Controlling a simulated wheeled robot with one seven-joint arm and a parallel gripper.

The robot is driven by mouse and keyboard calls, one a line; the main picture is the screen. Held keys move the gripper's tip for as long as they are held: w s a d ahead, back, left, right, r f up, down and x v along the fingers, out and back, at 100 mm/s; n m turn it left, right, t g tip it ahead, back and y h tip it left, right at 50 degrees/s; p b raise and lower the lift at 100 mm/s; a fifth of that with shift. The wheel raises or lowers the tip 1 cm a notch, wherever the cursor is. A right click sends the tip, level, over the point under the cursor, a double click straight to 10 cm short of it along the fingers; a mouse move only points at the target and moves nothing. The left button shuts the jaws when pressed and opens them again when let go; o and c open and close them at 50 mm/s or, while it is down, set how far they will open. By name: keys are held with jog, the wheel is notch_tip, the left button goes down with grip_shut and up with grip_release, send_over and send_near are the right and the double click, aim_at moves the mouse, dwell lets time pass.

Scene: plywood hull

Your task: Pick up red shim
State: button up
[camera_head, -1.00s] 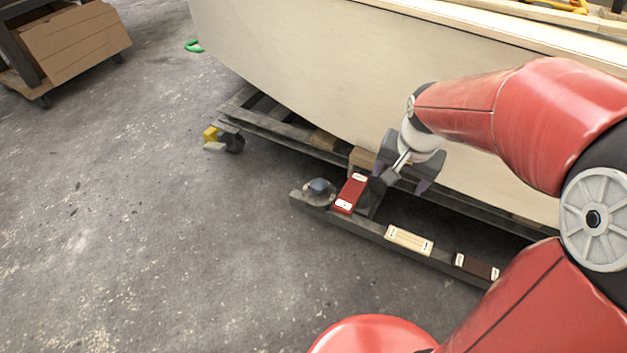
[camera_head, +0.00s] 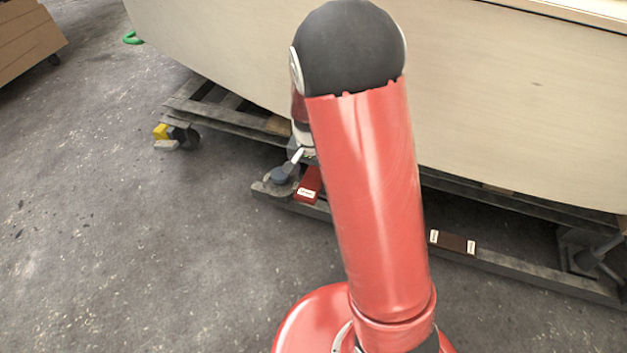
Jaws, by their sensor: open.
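The red shim (camera_head: 309,186) is a red block with a white label. It lies near the left end of a dark low rail (camera_head: 514,268), beside the hull. My forearm covers part of its right side. Only a sliver of my gripper (camera_head: 302,157) shows past the left edge of my arm, just above the shim in the picture. The gripper is open, but its fingertips are mostly hidden. I cannot tell how far it is from the shim.
A dark brown shim (camera_head: 453,243) with white labels lies farther right on the rail. Open concrete floor (camera_head: 120,250) lies to the left.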

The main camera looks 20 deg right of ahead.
jog(key=shift+f, duration=0.9)
jog(key=shift+w, duration=0.1)
jog(key=c, duration=1.1)
jog(key=shift+o, duration=0.2)
jog(key=shift+r, duration=0.1)
jog(key=shift+r, duration=0.1)
